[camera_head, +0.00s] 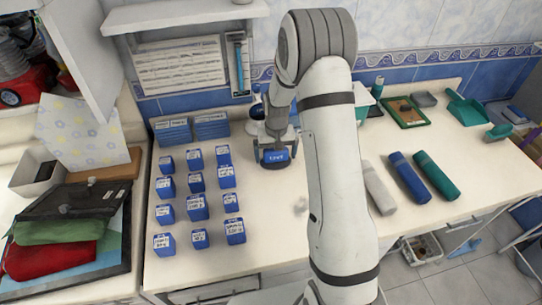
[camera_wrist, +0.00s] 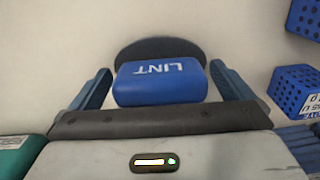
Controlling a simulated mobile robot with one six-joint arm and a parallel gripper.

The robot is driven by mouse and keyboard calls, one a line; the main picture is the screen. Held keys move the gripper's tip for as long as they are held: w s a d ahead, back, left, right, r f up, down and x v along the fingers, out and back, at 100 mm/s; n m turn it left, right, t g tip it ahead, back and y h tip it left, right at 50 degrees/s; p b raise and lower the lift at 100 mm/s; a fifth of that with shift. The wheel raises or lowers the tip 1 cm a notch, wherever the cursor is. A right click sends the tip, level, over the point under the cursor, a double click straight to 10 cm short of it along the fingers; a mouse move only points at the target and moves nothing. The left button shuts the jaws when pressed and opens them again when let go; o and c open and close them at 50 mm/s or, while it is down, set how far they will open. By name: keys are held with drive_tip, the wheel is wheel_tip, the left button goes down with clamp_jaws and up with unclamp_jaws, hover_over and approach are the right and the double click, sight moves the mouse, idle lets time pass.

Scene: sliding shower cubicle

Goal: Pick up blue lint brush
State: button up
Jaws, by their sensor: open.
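The blue lint brush (camera_head: 275,156) is on the white counter, right of the rows of blue boxes. In the wrist view the blue lint brush (camera_wrist: 160,83) shows its white "LINT" lettering, upside down, with a dark oval part behind it. My gripper (camera_head: 273,146) is directly over the brush in the head view. In the wrist view my gripper (camera_wrist: 162,88) is open, with one finger on each side of the blue block. A small gap shows beside the block; contact cannot be made out. The brush's underside is hidden.
Several small blue boxes (camera_head: 197,207) stand in rows to the left. Rolled grey, blue and green cloths (camera_head: 408,178) lie to the right. A teal bottle (camera_head: 377,87) and a green dustpan (camera_head: 466,108) are farther back. The counter front between boxes and cloths is mostly clear.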

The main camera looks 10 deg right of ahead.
drive_tip(key=shift+c, duration=0.4)
drive_tip(key=c, duration=1)
drive_tip(key=shift+r, duration=0.1)
wheel_tip(320, 180, up, 10)
drive_tip(key=shift+f+b, duration=0.1)
drive_tip(key=shift+b, duration=1.1)
